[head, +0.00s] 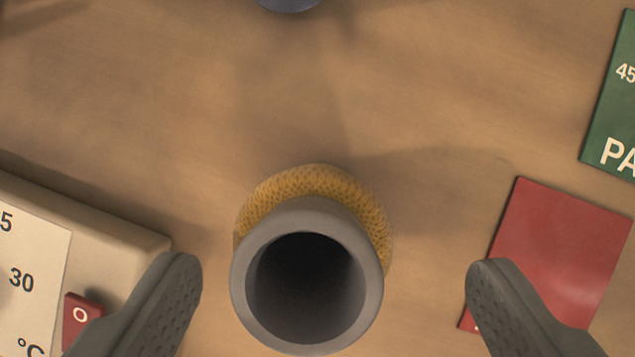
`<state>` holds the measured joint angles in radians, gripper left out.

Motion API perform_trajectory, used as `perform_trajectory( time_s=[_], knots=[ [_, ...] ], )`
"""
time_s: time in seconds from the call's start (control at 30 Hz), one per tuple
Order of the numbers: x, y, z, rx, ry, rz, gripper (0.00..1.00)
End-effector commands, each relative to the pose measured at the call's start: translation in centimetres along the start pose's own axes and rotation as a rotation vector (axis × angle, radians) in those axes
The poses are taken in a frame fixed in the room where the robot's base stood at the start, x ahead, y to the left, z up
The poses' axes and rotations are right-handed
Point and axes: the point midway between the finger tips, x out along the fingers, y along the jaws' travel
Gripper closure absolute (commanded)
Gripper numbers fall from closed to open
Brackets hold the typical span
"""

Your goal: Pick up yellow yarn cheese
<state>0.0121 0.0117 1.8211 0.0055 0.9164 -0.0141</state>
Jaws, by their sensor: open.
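The yellow yarn cheese (318,180) is a round, textured yellow-ochre thing on the tan surface, just below the middle of the head view. A grey hollow cylinder (246,313) with a dark opening covers most of it, so only a curved band along its top and sides shows. I cannot tell whether the cylinder touches the cheese. My gripper (332,268) is open, with one grey finger to the left and one to the right of the cylinder and cheese. There is a clear gap on both sides, and nothing is held.
A beige box (95,225) with a white scale and a red "O" switch (82,318) lies by the left finger. A red flat piece (560,250) lies partly behind the right finger. A green labelled card (615,110) is upper right. A dark blue object (290,4) is cut off at top.

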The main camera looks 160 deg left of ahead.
Motion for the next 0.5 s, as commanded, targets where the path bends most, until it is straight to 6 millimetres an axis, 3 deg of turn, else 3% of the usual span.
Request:
perform_trajectory(
  time_s=[0.27,0.5],
  knots=[
    [1.4,-0.3,0.2,-0.001,-0.002,0.0,0.21],
    [4.6,-0.8,0.6,0.0,-0.001,0.0,0.21]
  ],
)
